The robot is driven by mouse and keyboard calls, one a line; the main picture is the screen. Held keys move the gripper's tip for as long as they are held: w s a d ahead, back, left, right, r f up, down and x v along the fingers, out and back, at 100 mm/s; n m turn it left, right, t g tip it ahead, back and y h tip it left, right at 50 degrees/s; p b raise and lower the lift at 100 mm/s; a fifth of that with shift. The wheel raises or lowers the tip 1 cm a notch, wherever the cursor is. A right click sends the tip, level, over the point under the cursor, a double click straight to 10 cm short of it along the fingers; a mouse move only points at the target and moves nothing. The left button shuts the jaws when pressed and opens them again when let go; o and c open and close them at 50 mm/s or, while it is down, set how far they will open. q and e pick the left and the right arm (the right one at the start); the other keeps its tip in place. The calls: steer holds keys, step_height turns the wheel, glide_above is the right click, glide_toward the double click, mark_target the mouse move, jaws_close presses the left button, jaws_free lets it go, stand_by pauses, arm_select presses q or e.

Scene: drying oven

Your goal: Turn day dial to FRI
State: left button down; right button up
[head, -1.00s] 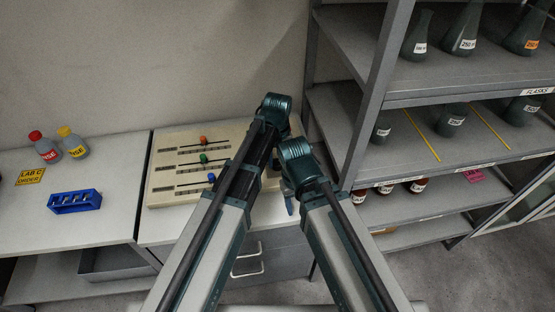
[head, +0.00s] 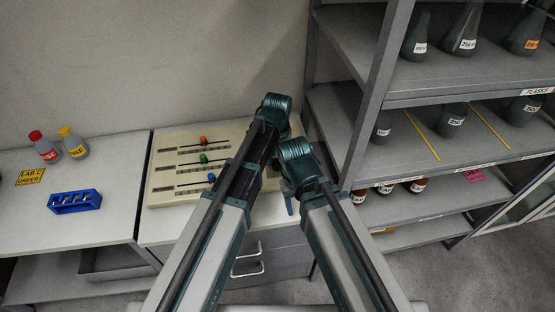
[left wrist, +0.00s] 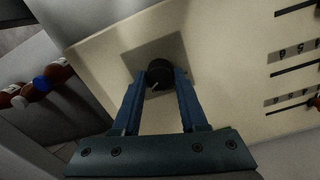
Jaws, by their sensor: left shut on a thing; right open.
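The day dial (left wrist: 159,73) is a round black knob with a pale pointer mark. It sits on a grey square plate on the cream panel (head: 164,185). My left gripper (left wrist: 160,80) is shut on the dial, with one blue finger on each side. In the head view my left arm covers the dial, and I cannot read any day lettering. My right gripper (head: 289,205) is open, mostly hidden beneath its arm, near the front edge of the bench.
The panel also has sliders with orange (head: 203,140), green (head: 203,158) and blue (head: 211,178) knobs. A blue rack (head: 75,201) and two bottles stand at left. A metal shelf (head: 375,100) with flasks rises close at right.

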mark_target(278, 162)
arm_select(q)
steer(key=shift+c, duration=2.2)
jaws_free()
arm_select(e)
steer(key=shift+r, duration=0.1)
arm_select(q)
step_height(278, 162, up, 14)
steer(key=p, duration=1.3)
steer(key=shift+p, duration=0.4)
arm_select(e)
step_height(278, 162, up, 14)
steer(key=shift+f, duration=0.2)
arm_select(q)
steer(key=shift+f, duration=0.15)
steer(key=s+a+f+m+b, duration=0.1)
steer(key=s+a+f+b, duration=0.1)
steer(key=s, duration=0.6)
steer(key=s+a+f+m+y+b, duration=0.1)
steer(key=s+a+f+b, duration=0.2)
steer(key=s, duration=0.6)
steer(key=shift+a+f+m+b, duration=0.25)
steer(key=shift+a+m+b, duration=0.1)
steer(key=shift+a, duration=0.2)
arm_select(e)
step_height(278, 162, down, 6)
steer(key=shift+r, duration=0.15)
